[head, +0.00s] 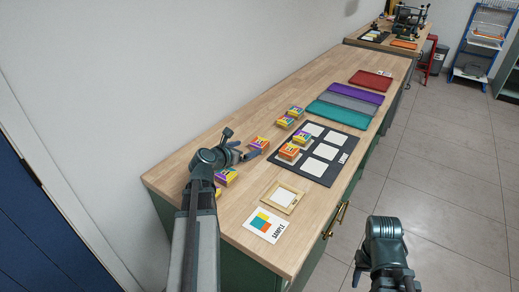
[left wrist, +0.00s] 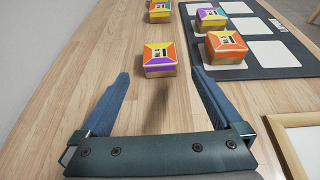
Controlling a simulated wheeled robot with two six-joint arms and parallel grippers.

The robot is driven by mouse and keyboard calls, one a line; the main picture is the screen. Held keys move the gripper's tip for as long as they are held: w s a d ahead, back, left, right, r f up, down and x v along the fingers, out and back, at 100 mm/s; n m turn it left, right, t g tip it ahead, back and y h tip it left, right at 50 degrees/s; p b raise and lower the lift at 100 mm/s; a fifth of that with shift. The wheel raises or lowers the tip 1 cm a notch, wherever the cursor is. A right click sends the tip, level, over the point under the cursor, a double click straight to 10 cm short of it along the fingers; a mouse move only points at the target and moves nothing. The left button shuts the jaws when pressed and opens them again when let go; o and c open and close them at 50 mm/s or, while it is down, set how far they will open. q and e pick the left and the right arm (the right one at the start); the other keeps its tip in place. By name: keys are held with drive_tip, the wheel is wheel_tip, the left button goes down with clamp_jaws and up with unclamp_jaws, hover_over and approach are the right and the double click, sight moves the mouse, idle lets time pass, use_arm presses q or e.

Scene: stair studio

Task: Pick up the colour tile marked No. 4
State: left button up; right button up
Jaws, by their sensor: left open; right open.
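Small block-like colour tiles with orange, yellow and purple tops lie on the wooden bench. One tile (head: 260,143) lies just beyond my left gripper (head: 242,146); in the left wrist view this tile (left wrist: 159,60) sits ahead, centred between the open, empty fingers. Two tiles, a nearer one (head: 289,152) and a farther one (head: 301,137), sit on the black mat (head: 318,171). Two more (head: 287,121) (head: 297,111) lie farther back, and others (head: 227,177) lie beside my left arm. The printed numbers are too small to read. My right gripper (head: 384,262) is over the floor, away from the bench.
The black mat carries white squares. A wooden frame (head: 282,197) and a sample card (head: 263,224) lie near the bench's front end. Teal (head: 338,116), grey, purple and red trays lie farther back. A wall runs along the left.

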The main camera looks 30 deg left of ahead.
sight(257, 144)
use_arm(q)
drive_tip(key=shift+b+x, duration=0.5)
drive_tip(key=shift+x, duration=1.6)
drive_tip(key=b+x, duration=0.2)
drive_tip(key=x, duration=0.3)
drive_tip(key=shift+w+f, duration=0.1)
drive_tip(key=shift+f, duration=0.05)
drive_tip(key=c, duration=1.4)
drive_tip(key=shift+o, duration=0.2)
drive_tip(key=shift+r, duration=0.2)
